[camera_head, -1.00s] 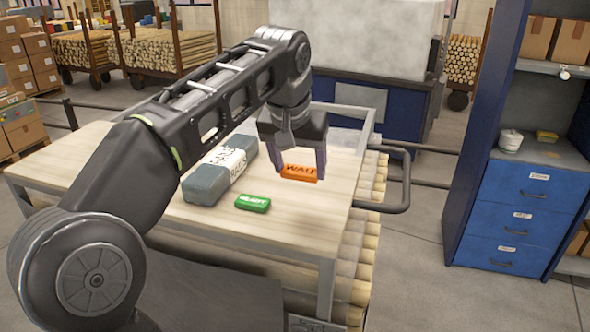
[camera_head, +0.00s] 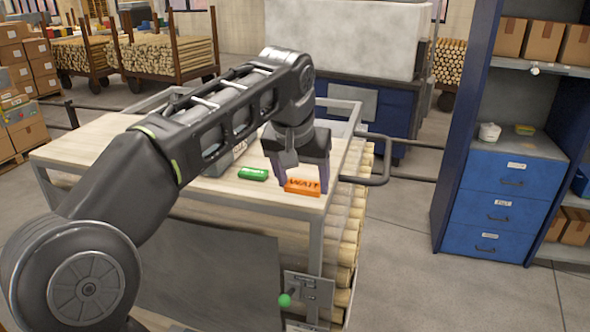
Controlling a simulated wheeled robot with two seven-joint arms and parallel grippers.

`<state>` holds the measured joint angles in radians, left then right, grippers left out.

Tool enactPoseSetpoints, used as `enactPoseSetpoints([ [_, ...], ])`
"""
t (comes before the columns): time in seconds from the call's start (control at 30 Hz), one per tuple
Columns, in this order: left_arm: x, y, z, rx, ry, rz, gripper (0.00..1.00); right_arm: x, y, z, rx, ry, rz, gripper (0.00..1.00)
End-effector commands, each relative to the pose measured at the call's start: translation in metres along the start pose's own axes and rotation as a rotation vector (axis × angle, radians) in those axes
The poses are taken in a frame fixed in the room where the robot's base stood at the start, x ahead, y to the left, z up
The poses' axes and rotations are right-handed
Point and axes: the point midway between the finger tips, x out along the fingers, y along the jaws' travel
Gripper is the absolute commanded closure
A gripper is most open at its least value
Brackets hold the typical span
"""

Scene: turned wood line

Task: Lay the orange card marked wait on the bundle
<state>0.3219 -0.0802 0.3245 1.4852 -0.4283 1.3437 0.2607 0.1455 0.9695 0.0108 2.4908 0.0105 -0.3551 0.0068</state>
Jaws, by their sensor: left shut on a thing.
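The orange card marked WAIT (camera_head: 302,187) is between the fingers of my left gripper (camera_head: 301,181), which is shut on it. The card appears near the table's front right corner; I cannot tell how high it is above the top. The grey bundle with a white label (camera_head: 222,163) lies on the table, left of and behind the card, and my left arm hides much of it. My right gripper is out of view.
The light wooden table top (camera_head: 85,145) has a metal frame, with stacked round rods (camera_head: 352,225) at its right side. A bent rail (camera_head: 385,165) sticks out on the right. A blue drawer cabinet (camera_head: 500,205) stands further right, with clear floor between.

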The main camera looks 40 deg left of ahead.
Motion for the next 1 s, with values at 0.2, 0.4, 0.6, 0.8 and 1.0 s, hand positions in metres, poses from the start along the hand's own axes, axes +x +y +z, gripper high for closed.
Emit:
enactPoseSetpoints([
  [0.2,0.036,0.028,0.01,0.048,-0.004,0.018,0.71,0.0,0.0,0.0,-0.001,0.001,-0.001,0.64],
  [0.4,0.086,0.066,0.024,0.112,-0.008,0.045,0.71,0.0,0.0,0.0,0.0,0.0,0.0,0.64],
  [0.6,0.16,0.124,0.046,0.209,-0.012,0.086,0.71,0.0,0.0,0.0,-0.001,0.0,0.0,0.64],
  [0.8,0.216,0.169,0.059,0.279,-0.004,0.116,0.71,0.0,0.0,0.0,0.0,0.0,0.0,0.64],
  [1.0,0.222,0.172,0.059,0.284,0.0,0.118,0.71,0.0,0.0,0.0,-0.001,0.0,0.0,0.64],
])
